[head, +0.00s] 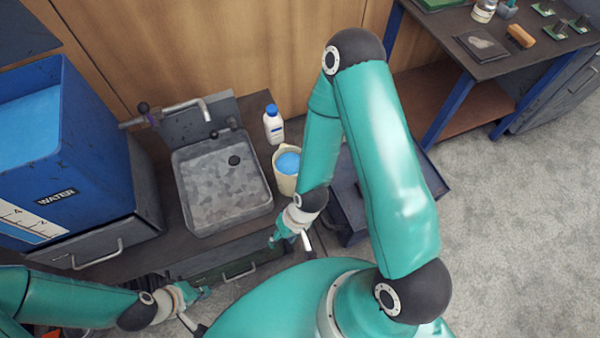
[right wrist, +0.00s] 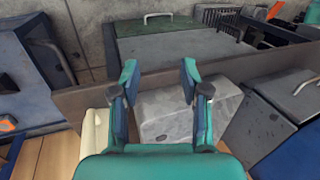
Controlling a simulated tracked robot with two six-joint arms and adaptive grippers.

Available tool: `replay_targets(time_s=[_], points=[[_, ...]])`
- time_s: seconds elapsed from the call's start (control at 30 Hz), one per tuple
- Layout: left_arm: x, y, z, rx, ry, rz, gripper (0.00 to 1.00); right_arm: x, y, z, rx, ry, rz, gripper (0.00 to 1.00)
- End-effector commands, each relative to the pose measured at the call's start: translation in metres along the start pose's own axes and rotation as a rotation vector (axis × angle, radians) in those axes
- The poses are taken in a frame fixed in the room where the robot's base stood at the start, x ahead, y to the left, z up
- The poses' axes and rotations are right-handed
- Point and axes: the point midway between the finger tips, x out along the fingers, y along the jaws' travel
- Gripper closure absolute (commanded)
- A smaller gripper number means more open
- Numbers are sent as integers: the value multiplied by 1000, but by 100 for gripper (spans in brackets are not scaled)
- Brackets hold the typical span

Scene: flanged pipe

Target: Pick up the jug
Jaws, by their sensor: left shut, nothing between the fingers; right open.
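The jug (head: 285,182) is a cream open container with blue contents, standing upright on the counter right of the sink in the head view. My right gripper (head: 274,241) is open and empty, nearer the camera than the jug and apart from it. In the right wrist view its two spread fingers (right wrist: 158,88) have nothing held between them. A cream shape (right wrist: 92,138) left of the fingers there looks like the jug, partly hidden by the gripper. My left gripper (head: 205,292) is shut and empty at the lower left of the head view, in front of the counter.
A white bottle with a blue cap (head: 273,125) stands just behind the jug. The grey sink (head: 220,180) with its tap (head: 180,110) is to the left. A blue water tank (head: 75,150) stands further left. A workbench (head: 455,42) is at the upper right; grey floor lies below it.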

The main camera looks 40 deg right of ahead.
Motion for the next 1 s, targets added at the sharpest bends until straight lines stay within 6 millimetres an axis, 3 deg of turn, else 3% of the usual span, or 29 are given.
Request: replay_targets(time_s=[0.43,0.57,0.67,0.8,1.0], points=[[0,-1,1,-2,-1,0,100,0,0,-1,8,1,0,54],[5,-2,0,-1,-1,0,100,-9,20,-18,134,8,6,54],[13,-5,0,-2,-1,0,100,-24,42,-41,372,16,11,54],[26,-10,0,-1,-1,0,100,-62,82,-73,830,24,3,54],[38,-14,0,-2,-1,0,100,-124,124,-93,1397,10,-38,54]])
